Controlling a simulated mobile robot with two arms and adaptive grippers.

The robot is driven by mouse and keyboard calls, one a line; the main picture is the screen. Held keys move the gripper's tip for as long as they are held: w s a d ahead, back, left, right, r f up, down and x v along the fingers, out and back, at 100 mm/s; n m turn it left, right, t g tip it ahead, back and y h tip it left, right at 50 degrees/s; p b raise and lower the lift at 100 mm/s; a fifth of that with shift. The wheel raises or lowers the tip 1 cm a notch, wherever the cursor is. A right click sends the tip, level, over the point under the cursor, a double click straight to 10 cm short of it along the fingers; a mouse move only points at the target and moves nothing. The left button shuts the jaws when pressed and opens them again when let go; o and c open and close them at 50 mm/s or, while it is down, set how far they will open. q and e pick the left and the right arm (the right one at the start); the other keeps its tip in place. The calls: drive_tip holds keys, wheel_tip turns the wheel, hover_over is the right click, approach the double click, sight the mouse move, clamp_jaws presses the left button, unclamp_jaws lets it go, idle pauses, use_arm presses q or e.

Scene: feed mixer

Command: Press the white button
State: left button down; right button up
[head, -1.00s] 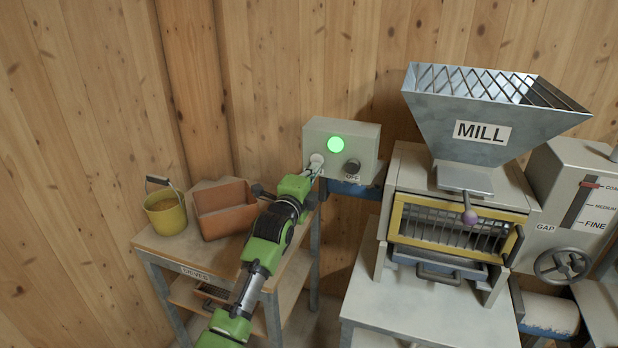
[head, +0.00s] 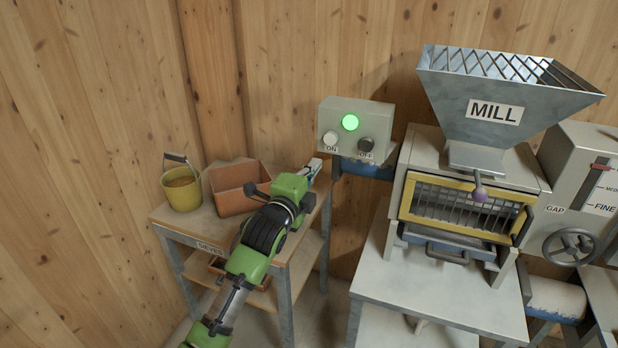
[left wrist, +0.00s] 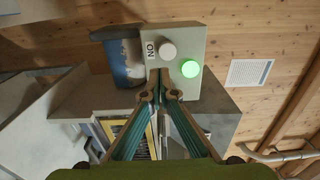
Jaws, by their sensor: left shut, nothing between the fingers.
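The white button (head: 330,139), labelled ON, sits on the front of a grey control box (head: 383,122). A round green lamp (head: 350,122) glows above it, and a dark button (head: 366,145) labelled OFF is to its right. My left gripper (head: 313,168) is shut and empty, its tips below and left of the white button, apart from it in the picture. In the left wrist view, the closed fingertips (left wrist: 163,75) point at the box, with the white button (left wrist: 167,50) and green lamp (left wrist: 190,68) just beyond them. My right gripper is not in view.
A wooden table (head: 190,222) at left holds a yellow bucket (head: 182,192) and an orange bin (head: 235,195). The mill (head: 505,105) with its hopper stands to the right. A plank wall is behind the box.

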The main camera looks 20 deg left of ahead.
use_arm(q)
drive_tip(key=s, duration=0.3)
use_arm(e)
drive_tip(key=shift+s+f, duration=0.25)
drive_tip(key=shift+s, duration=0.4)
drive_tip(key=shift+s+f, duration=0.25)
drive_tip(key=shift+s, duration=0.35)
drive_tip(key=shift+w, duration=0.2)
